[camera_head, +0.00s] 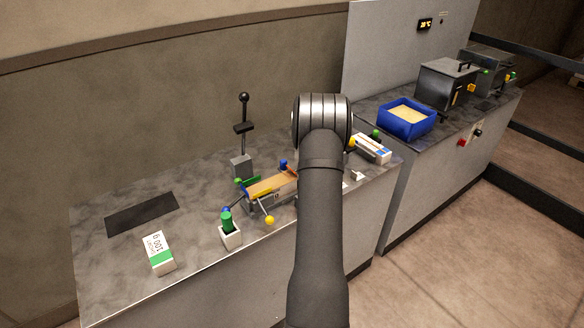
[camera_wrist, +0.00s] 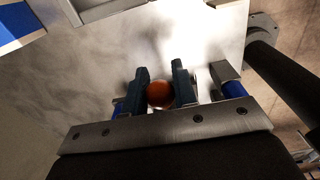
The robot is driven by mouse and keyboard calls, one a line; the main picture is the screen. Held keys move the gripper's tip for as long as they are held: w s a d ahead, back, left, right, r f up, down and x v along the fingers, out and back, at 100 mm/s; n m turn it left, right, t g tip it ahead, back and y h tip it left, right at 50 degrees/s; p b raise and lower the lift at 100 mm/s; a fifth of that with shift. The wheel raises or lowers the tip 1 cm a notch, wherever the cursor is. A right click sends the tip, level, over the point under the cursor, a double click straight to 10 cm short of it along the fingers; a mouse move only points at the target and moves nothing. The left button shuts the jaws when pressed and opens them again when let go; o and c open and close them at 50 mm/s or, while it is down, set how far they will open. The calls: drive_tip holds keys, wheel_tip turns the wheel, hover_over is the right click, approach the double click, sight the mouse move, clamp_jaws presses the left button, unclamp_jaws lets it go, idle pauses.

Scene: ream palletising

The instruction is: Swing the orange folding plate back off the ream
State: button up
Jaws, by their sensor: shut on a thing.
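The tan-topped ream (camera_head: 270,186) lies in a wrapping fixture on the grey bench in the head view. An orange piece (camera_head: 291,171), likely the orange folding plate, shows at its right end. My arm hides what lies further right, so I cannot tell the plate's angle. In the wrist view my gripper (camera_wrist: 159,88) has its two dark fingers shut on an orange ball (camera_wrist: 159,94), which looks like a handle knob. The link between ball and plate is hidden. In the head view my gripper is hidden behind my arm.
A yellow ball knob (camera_head: 269,220) sticks out in front of the fixture. A black-knobbed lever (camera_head: 244,125) stands behind it. A green-topped white block (camera_head: 230,237) and a "100 g" pack (camera_head: 158,252) stand left. A blue bin (camera_head: 406,119) sits on the right bench.

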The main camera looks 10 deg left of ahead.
drive_tip(key=shift+s+a+f, duration=0.15)
drive_tip(key=shift+f, duration=0.45)
drive_tip(key=shift+s+a+f, duration=0.15)
drive_tip(key=shift+f, duration=0.45)
drive_tip(key=shift+s+a+f, duration=0.15)
drive_tip(key=shift+f, duration=0.45)
drive_tip(key=o, duration=1.5)
drive_tip(key=shift+r, duration=0.1)
drive_tip(key=shift+r, duration=3.5)
